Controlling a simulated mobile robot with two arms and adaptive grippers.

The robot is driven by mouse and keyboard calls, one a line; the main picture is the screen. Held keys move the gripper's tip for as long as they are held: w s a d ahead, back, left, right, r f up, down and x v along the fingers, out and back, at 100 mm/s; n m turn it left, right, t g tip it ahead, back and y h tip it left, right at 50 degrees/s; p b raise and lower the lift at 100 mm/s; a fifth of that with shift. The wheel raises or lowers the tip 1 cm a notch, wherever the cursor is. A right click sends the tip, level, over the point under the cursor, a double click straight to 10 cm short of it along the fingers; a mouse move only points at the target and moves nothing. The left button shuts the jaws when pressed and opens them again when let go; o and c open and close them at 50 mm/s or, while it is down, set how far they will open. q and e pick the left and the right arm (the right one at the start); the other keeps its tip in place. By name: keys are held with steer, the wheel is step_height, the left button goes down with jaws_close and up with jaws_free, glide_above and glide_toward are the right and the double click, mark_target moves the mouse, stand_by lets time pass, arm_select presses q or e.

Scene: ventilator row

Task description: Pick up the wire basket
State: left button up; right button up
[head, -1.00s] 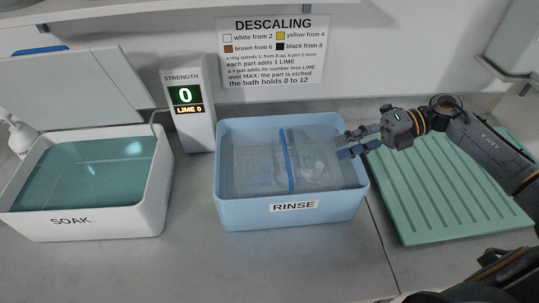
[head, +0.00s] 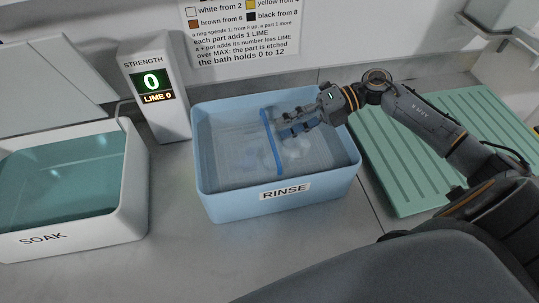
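The wire basket (head: 232,150) sits in the blue RINSE tub (head: 283,202), under clear liquid. Its blue bar handle (head: 272,143) stands across the middle of the tub. Pale, blurred shapes lie in the basket, too unclear to name. My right gripper (head: 283,123) is over the tub, just right of the handle, with its fingers pointing left toward it. Its two fingers are apart with nothing visible between them. I cannot tell whether they touch the handle. My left gripper is not in view.
A white SOAK tub (head: 75,238) of teal liquid stands at left. A green ridged drain mat (head: 387,165) lies at right, under my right arm. A descaling sign (head: 240,40) hangs behind.

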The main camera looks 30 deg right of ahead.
mark_target(270, 133)
steer(key=p+x, duration=0.1)
steer(key=x, duration=0.4)
steer(key=shift+r+p, duration=0.1)
steer(key=shift+p, duration=0.2)
jaws_close()
